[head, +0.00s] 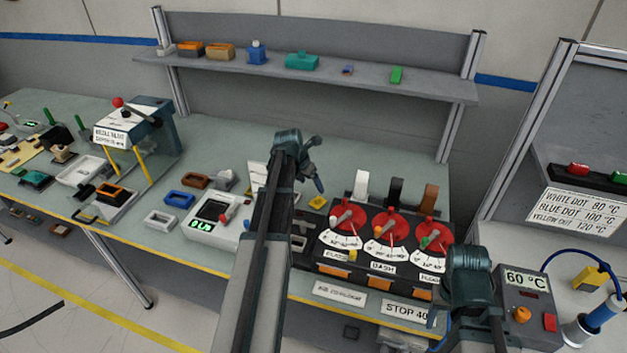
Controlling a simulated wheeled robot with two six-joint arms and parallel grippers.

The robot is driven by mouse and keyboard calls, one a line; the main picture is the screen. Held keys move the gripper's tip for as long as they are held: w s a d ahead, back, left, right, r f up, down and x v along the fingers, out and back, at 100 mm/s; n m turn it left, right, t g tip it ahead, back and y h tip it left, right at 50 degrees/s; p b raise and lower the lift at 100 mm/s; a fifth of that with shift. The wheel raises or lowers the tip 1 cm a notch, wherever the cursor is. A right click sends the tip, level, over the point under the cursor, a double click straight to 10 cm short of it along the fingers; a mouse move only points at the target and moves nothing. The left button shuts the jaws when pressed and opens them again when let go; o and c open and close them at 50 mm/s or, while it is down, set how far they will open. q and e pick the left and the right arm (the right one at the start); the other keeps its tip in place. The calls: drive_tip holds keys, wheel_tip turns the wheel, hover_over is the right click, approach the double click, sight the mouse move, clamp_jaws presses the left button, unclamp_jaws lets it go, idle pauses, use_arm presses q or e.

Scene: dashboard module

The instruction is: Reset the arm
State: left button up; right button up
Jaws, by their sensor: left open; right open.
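My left arm rises through the middle of the head view, and my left gripper (315,172) is at its top end, open and empty in front of the back panel. It is up and left of the black dashboard module (330,262). My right arm comes in at the lower right, and its wrist covers the module's lower right corner. My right gripper (437,314) is open, mostly hidden by that wrist. The module has three red dials (385,224) with pointers and white scales, and white, black and brown levers (396,190) stand behind them.
A box reading "60°C" (526,280) stands right of my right wrist. A soldering iron holder (585,328) is beside it. A white meter (205,225) and a lever press (130,125) are to the left. A shelf (330,72) with small parts runs across the back.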

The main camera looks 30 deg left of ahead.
use_arm(q)
drive_tip(key=shift+s+r, duration=0.25)
drive_tip(key=shift+r, duration=0.35)
use_arm(e)
drive_tip(key=shift+r, duration=0.65)
